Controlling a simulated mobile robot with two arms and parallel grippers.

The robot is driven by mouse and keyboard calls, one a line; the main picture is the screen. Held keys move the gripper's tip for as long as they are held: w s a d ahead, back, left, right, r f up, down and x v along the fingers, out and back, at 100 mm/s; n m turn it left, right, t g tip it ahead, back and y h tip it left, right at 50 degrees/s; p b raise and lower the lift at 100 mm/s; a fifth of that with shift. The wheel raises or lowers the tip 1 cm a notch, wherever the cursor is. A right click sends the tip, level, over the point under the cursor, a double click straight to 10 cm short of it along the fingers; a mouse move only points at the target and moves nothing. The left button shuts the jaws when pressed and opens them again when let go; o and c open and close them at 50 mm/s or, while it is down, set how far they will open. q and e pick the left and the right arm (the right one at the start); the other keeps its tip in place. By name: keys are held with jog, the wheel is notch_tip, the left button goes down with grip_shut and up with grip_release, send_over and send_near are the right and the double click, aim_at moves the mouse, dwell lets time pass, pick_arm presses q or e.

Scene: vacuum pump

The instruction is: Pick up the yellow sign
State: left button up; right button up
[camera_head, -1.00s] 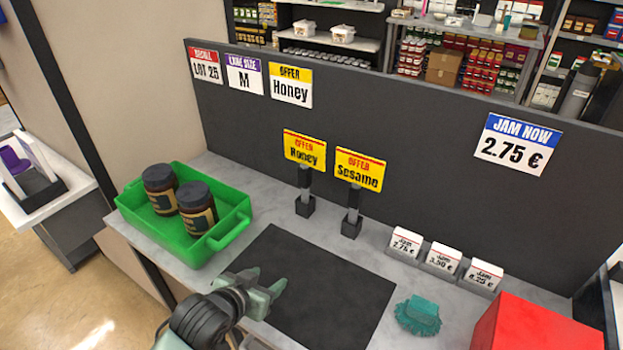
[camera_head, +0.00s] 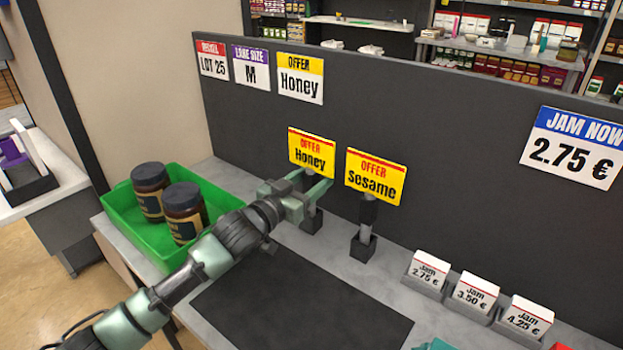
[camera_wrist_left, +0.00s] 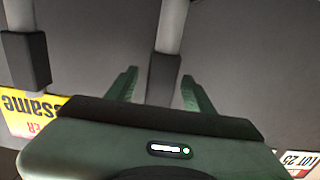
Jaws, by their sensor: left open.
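Two yellow signs with a red header strip stand on dark posts on the counter: the Honey sign (camera_head: 311,150) and, to its right, the Sesame sign (camera_head: 375,177). My left gripper (camera_head: 312,182) is open and empty just below the Honey sign, at its post. In the left wrist view, the Honey sign's post (camera_wrist_left: 164,75) shows between the two spread fingers, with a gap on each side. The Sesame sign (camera_wrist_left: 30,118) shows upside down at the left there. The Honey sign's panel is out of the wrist view. My right gripper is not in view.
A green crate (camera_head: 137,235) with two dark jars (camera_head: 184,210) stands left of my left arm. A dark mat (camera_head: 300,305) lies in front of the posts. Small jam price blocks (camera_head: 475,293) stand at the right. A dark panel (camera_head: 440,150) rises behind the signs.

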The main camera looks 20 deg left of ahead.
pick_arm(q)
jog(key=shift+x, duration=1.1)
grip_shut()
jog(key=shift+r, duration=0.1)
